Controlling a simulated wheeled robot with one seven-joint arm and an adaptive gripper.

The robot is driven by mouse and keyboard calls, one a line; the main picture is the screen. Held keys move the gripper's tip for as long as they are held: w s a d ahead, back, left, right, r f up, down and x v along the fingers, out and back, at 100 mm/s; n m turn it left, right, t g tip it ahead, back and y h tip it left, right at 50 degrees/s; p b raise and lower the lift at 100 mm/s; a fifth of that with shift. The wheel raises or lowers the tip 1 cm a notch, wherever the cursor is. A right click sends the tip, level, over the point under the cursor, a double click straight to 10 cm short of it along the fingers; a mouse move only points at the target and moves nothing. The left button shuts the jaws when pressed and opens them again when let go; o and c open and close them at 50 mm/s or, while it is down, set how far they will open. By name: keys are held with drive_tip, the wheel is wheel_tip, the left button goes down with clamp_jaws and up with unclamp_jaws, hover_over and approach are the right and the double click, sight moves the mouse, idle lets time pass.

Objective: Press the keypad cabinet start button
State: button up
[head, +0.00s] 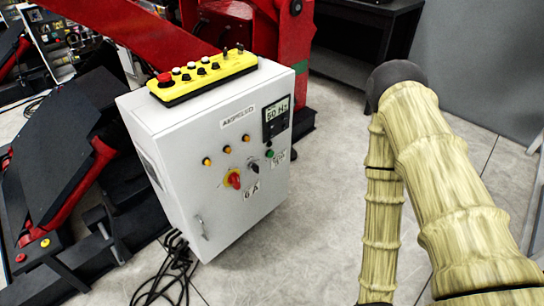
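The light grey control cabinet (185,150) stands left of centre in the head view, its front turned toward the lower right. A dark display panel (277,119) with a readout sits at the front's upper right. Just below it is a small green button (270,154). A black knob (253,166) and a red rotary switch on a yellow plate (232,180) are further down and left. Several orange lights (227,149) run in a row above the switch. I cannot read which control is labelled start. My gripper is not in view; only my arm links show, right of the cabinet and apart from it.
A yellow pendant (205,77) with a red stop button lies on the cabinet top. Red and black positioner machinery (60,180) stands to the left, with a red post (292,60) behind. Black cables (172,270) lie on the floor. Floor between cabinet and arm is clear.

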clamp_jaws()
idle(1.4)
